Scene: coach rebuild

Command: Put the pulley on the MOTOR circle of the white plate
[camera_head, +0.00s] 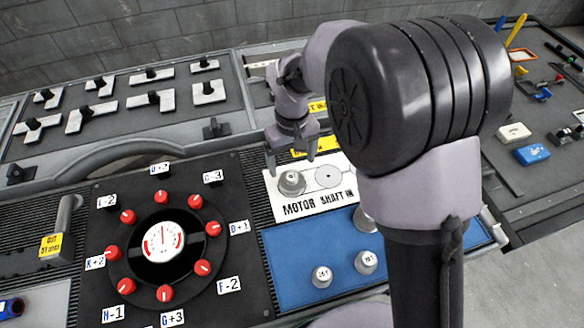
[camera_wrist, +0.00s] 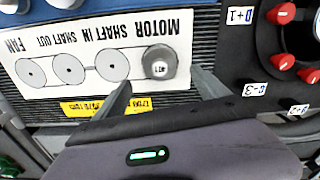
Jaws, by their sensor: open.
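A grey pulley (camera_head: 292,182) with a marked white top stands upright on the white plate (camera_head: 287,211), at the circle over the word MOTOR. In the wrist view the same pulley (camera_wrist: 160,62) covers the end circle of the row, and the other circles on the plate (camera_wrist: 90,90) are bare. My gripper (camera_head: 291,160) is open, with its fingertips just behind and above the pulley in the head view. In the wrist view my gripper (camera_wrist: 163,84) has one finger to each side, apart from the pulley, with nothing held. My arm hides the plate's right part in the head view.
More pulleys stand on the blue mat (camera_head: 290,250) in front of the plate, including two labelled ones (camera_head: 322,277) (camera_head: 366,262). A black dial panel (camera_head: 110,225) with red knobs lies left. Yellow labels (camera_head: 315,143) lie behind the plate.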

